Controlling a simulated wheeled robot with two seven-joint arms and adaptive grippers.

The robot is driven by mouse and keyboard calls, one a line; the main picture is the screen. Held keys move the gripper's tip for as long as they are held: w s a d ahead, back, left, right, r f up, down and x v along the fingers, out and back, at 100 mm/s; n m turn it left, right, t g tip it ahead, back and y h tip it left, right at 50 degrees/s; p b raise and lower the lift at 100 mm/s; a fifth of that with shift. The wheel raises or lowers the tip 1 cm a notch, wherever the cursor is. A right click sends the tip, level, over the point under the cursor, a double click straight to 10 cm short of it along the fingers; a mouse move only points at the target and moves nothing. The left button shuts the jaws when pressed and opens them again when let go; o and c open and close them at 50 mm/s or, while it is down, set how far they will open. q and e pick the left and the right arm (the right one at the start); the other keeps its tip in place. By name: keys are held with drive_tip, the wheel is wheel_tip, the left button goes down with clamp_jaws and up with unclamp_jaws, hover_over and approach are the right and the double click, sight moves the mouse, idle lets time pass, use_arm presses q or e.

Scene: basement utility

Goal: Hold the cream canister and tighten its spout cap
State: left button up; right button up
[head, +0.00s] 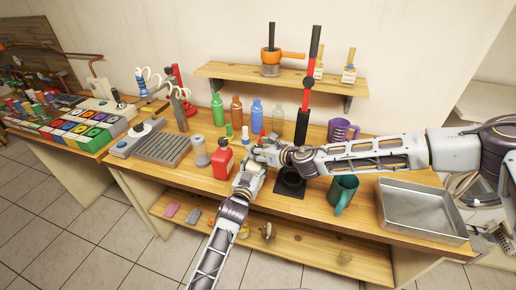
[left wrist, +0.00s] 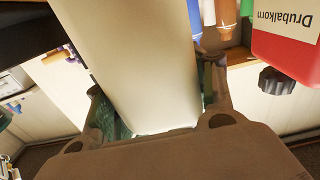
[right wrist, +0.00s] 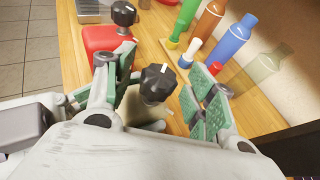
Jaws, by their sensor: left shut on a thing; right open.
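The cream canister (left wrist: 140,60) fills the middle of the left wrist view, between the fingers of my left gripper (left wrist: 160,105), which is shut on its body. In the head view, my left gripper (head: 248,182) is at the table's front edge and largely hides the canister. The black ridged spout cap (right wrist: 158,82) with a white mark sits on top of the canister in the right wrist view. My right gripper (right wrist: 161,76) is open, with its green-padded fingers on either side of the cap and apparently clear of it. In the head view, my right gripper (head: 266,152) is just above the canister.
A red canister (head: 221,160) with a black cap stands close to the left. Several bottles (head: 257,113) stand behind. A black stand base (head: 290,184), teal mug (head: 342,190) and metal tray (head: 422,208) are to the right. A grey cylinder (head: 199,150) is farther left.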

drive_tip(key=shift+w+a+f, duration=0.15)
drive_tip(key=shift+w+a, duration=0.2)
drive_tip(key=shift+w, duration=0.05)
drive_tip(key=shift+c, duration=0.4)
drive_tip(key=c, duration=1)
